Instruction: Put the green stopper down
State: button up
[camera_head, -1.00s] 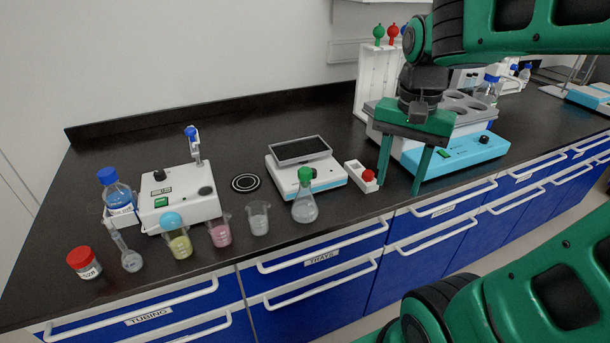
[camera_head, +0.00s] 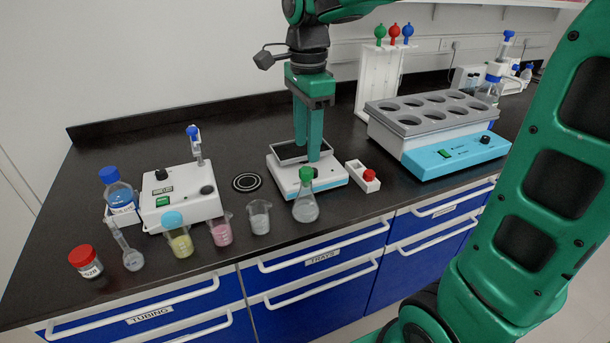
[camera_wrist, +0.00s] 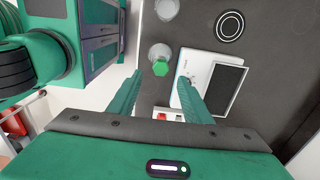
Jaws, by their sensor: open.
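The green stopper (camera_head: 306,174) sits upright in the neck of a clear conical flask (camera_head: 306,207) near the bench's front edge. In the wrist view it is a green hexagon (camera_wrist: 160,68) between and just beyond my fingertips. My gripper (camera_head: 309,150) points down over the balance area, behind the flask in the head view. Its two fingers are apart and empty in the wrist view (camera_wrist: 159,79). The fingers are not touching the stopper.
The white balance (camera_head: 325,181) stands behind the flask. A white holder with a red knob (camera_head: 370,175) is to its right, and a light blue heating block (camera_head: 455,155) beyond. A grey beaker (camera_head: 259,217) and a pink beaker (camera_head: 221,230) stand left. Bare bench lies farther back.

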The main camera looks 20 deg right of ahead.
aim_at(306, 169)
jog(key=shift+w+f, duration=0.15)
jog(key=shift+f, duration=3.15)
jog(key=shift+c, duration=0.3)
grip_shut()
